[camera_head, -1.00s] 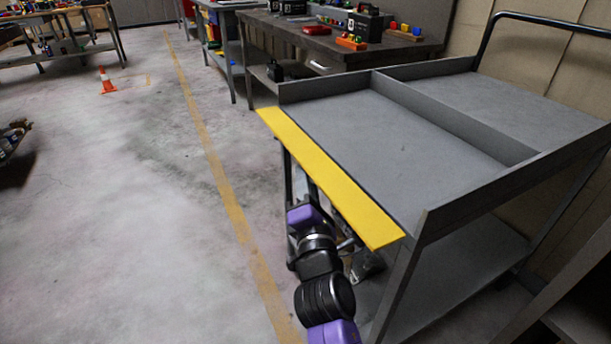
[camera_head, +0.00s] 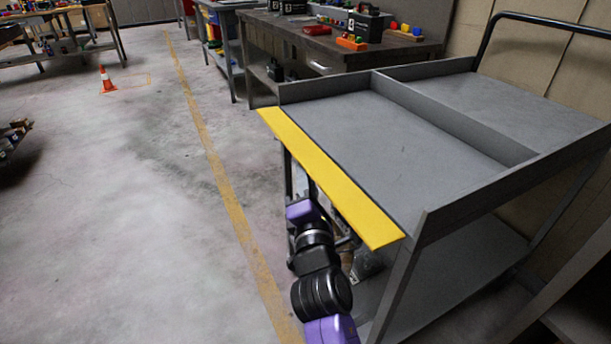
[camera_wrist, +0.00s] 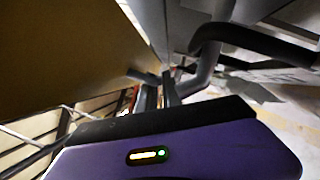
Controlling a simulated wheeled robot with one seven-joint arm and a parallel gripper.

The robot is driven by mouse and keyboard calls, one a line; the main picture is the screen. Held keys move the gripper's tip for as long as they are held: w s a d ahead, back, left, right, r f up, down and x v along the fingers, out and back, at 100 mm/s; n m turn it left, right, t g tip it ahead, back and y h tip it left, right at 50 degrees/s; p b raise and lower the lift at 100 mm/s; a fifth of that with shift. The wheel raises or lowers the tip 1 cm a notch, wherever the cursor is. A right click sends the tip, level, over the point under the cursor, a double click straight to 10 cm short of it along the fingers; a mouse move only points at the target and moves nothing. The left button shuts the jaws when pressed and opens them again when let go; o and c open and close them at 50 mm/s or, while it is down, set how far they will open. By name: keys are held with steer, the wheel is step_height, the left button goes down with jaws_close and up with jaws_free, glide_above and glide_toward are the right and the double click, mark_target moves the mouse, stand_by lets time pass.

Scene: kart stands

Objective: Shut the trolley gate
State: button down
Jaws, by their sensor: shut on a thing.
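The trolley gate (camera_head: 330,180) is a long yellow flap on the near left side of the grey trolley (camera_head: 430,222). It is folded outward, nearly level with the deck, so that side of the deck is open. My arm reaches up below the gate, and my fingers are hidden there in the head view. In the wrist view, the gate's shaded underside (camera_wrist: 70,50) fills the upper left. My gripper (camera_wrist: 158,92) is shut on a dark thin part close to that underside, seemingly the gate's handle; its shape is hard to make out.
The trolley deck (camera_head: 400,135) is empty, with raised walls and a divider. A workbench (camera_head: 340,45) with bins and coloured parts stands behind it. An orange cone (camera_head: 106,80) stands far left. The floor left of the trolley is clear.

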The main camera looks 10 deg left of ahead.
mark_target(300, 161)
steer(key=r+m+p, duration=0.1)
steer(key=m+p, duration=0.1)
steer(key=r+m+g+p, duration=0.1)
steer(key=p, duration=0.1)
steer(key=a+r+m+h+p, duration=0.1)
steer(key=m+p, duration=0.1)
steer(key=p, duration=0.1)
steer(key=shift+s+r+m+g, duration=0.3)
steer(key=shift+r+g, duration=0.1)
step_height(300, 161, up, 2)
steer(key=m+g+p, duration=0.1)
steer(key=m+p, duration=0.2)
steer(key=p, duration=0.3)
steer(key=shift+d, duration=0.15)
steer(key=m+p, duration=0.1)
steer(key=p, duration=0.1)
steer(key=r+m+g+p, duration=0.1)
steer(key=p, duration=0.1)
steer(key=shift+w+d+r, duration=0.2)
steer(key=shift+d+r, duration=0.05)
steer(key=m+p, duration=0.1)
steer(key=m+g+p, duration=0.1)
steer(key=p, duration=0.1)
steer(key=d+r+m+y+p, duration=0.1)
steer(key=p, duration=0.1)
steer(key=shift+w+g, duration=0.3)
steer(key=shift+g, duration=0.1)
steer(key=shift+w+d+m+g+p, duration=0.1)
steer(key=shift+m+g+p, duration=0.3)
steer(key=shift+p, duration=0.45)
